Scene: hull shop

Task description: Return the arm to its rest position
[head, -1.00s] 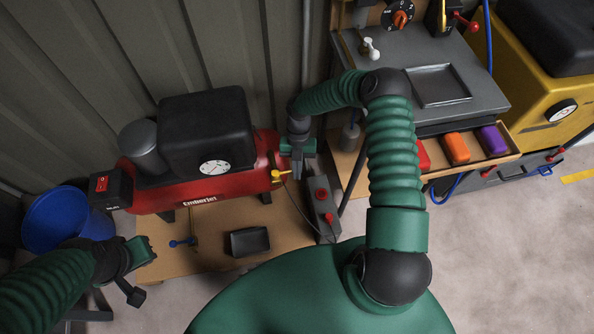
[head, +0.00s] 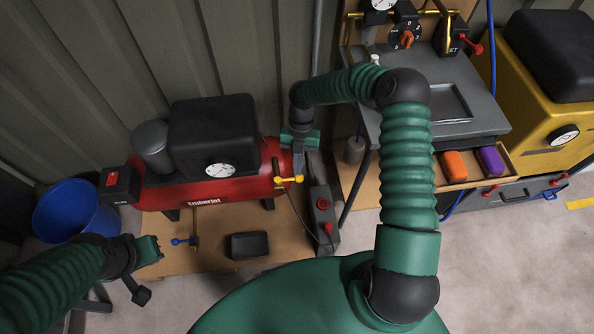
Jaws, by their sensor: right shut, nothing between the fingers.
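My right arm rises from the bottom, bends at its elbow and reaches left over the red compressor's right end. My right gripper (head: 299,168) points down there, shut and empty, close to the yellow lever (head: 288,180) on the red compressor (head: 220,188); I cannot tell whether they touch. My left gripper (head: 152,268) is at the lower left, above the floor beside the wooden board; its finger gap is unclear.
A blue bucket (head: 75,208) stands at left. A black tray (head: 249,245) and a blue-handled valve (head: 184,241) are on the wooden board (head: 215,262). A grey workbench (head: 470,125) has orange (head: 454,165) and purple (head: 491,160) blocks below. A yellow machine (head: 545,110) stands right; floor is clear at lower right.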

